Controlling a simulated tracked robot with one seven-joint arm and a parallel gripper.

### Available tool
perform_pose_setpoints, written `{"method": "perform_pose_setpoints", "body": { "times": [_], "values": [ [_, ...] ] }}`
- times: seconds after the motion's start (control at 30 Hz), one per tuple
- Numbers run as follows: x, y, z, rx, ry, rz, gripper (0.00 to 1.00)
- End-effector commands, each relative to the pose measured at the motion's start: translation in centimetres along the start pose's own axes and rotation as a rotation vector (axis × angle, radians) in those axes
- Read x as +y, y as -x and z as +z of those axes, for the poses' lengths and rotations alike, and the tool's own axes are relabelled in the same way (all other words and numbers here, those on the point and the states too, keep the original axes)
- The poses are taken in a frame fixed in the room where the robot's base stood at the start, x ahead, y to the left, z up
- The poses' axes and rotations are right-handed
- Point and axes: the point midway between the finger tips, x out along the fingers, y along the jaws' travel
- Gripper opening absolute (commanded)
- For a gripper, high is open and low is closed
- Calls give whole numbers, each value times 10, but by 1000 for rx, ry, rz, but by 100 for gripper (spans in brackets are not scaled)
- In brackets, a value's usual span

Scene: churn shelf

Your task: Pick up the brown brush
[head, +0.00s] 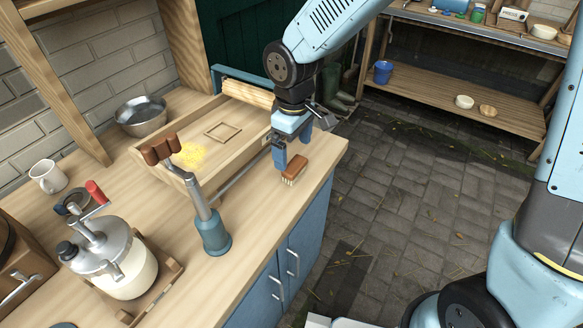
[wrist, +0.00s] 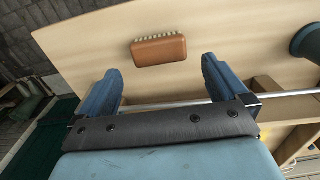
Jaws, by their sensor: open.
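The brown brush (head: 295,168) lies on the wooden counter near its right end, with pale bristles showing along one side. It also shows in the wrist view (wrist: 158,50), beyond the fingertips and roughly centred between them. My gripper (head: 285,160) is just beside the brush in the head view, with one finger partly in front of it. In the wrist view my gripper (wrist: 162,75) has its two blue fingers wide apart with nothing between them. I cannot tell its exact height above the counter.
A wooden tray (head: 160,165) with a metal rod along its front and yellow crumbs in it lies left of my gripper. A churn jar (head: 125,270), mug (head: 47,176) and steel bowl (head: 141,118) stand further left.

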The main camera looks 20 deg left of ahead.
Motion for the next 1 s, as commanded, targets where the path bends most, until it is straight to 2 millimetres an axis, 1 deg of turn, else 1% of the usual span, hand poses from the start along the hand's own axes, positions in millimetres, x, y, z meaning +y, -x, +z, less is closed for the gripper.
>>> {"method": "perform_pose_setpoints", "body": {
  "times": [0.03, 0.1, 0.27, 0.37, 0.5, 0.6, 0.73, 0.93, 0.97, 1.0],
  "values": [
    [0, -6, 1, -3, 1, -1, 100],
    [0, -11, 0, -1, 2, 0, 100],
    [0, -18, 1, -2, 1, -1, 100],
    [1, -30, 2, -2, 1, -1, 100],
    [2, -49, 3, -3, 2, -1, 100],
    [2, -60, 3, -2, 1, -1, 100],
    [3, -66, 2, 0, 2, 0, 100],
    [3, -66, 2, 0, 2, 1, 100],
    [3, -66, 2, 0, 2, 1, 99],
    [3, -66, 2, 0, 2, 1, 95]
  ]
}}
